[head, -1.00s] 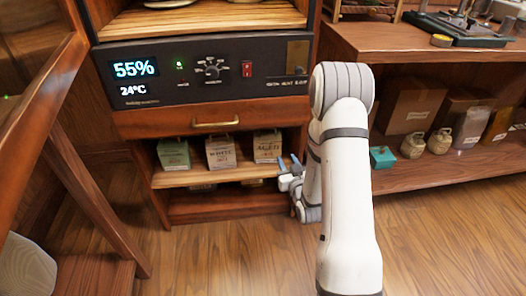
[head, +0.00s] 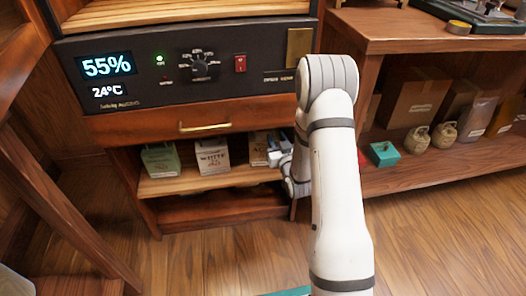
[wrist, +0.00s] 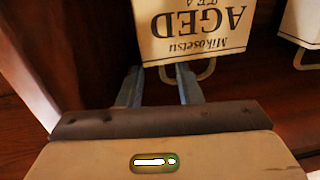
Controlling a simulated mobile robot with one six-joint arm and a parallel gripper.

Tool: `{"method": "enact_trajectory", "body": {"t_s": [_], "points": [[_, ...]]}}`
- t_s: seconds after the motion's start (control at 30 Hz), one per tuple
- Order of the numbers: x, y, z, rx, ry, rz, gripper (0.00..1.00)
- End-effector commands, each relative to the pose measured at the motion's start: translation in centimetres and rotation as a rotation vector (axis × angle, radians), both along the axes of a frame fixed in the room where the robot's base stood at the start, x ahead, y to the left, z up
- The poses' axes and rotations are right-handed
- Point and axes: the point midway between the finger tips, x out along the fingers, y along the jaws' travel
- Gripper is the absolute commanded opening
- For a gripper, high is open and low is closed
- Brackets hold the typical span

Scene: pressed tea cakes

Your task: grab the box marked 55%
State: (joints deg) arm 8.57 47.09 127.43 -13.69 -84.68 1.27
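A cream box with dark print reading AGED (head: 256,158) stands at the right end of the shelf, partly hidden behind my gripper (head: 278,150). In the wrist view this AGED box (wrist: 195,30) appears upside down, with a loop handle. My gripper (wrist: 160,80) is open there, its two blue fingers apart and pointing at the handle side of the box; I cannot tell whether they touch it. A white box reading WHITE (head: 213,158) and a green box (head: 161,160) stand to the left. I read 55% only on the display (head: 107,66), not on any box.
A drawer with a brass handle (head: 205,126) is just above the shelf opening. The dark cabinet side wall is close to my gripper in the wrist view. Another shelf unit (head: 420,175) with jars and a teal box (head: 384,153) stands to the right.

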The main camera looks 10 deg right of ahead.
Motion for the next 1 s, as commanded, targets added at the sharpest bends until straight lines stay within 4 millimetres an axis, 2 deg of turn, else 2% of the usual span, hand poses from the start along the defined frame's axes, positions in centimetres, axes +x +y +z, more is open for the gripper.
{"method": "enact_trajectory", "body": {"t_s": [0.3,0.43,0.67,1.0], "points": [[4.8,0.7,-0.2,-0.001,-0.003,0.005,0.32],[5.6,0.8,0.0,0.000,-0.001,0.005,0.32],[5.7,0.8,0.1,0.000,0.000,0.005,0.31],[5.7,0.9,0.0,0.000,0.000,0.005,0.04]]}}
